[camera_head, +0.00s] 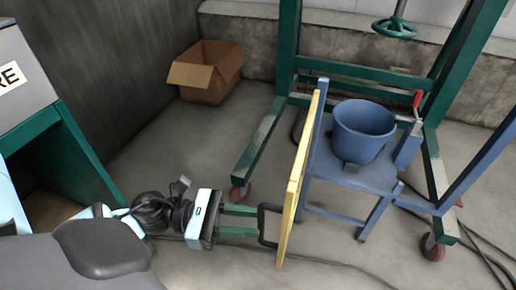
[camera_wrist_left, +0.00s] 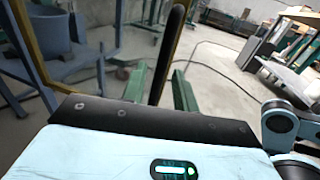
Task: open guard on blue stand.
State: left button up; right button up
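The blue stand (camera_head: 352,172) is at the right of the head view. The guard (camera_head: 298,182) is a yellow-edged upright panel along the stand's left side, seen nearly edge-on. Its yellow frame shows at the left of the wrist view (camera_wrist_left: 32,45). A black bar handle (camera_head: 263,228) sticks out from the guard towards my left gripper (camera_head: 255,222). In the wrist view the handle (camera_wrist_left: 168,50) stands between the two green fingers, which are apart with gaps on both sides. My left gripper is open around the handle. My right gripper is out of view.
A blue bucket (camera_head: 362,131) and a red-handled clamp (camera_head: 415,112) are on the stand. A green wheeled frame (camera_head: 262,140) surrounds it. A cardboard box (camera_head: 208,73) sits by the back wall. Dark cables (camera_head: 335,263) lie on the floor. A green-legged machine (camera_head: 75,150) is at left.

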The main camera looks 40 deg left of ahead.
pick_arm(q)
jog(key=shift+p+v, duration=0.3)
jog(key=shift+v, duration=2.05)
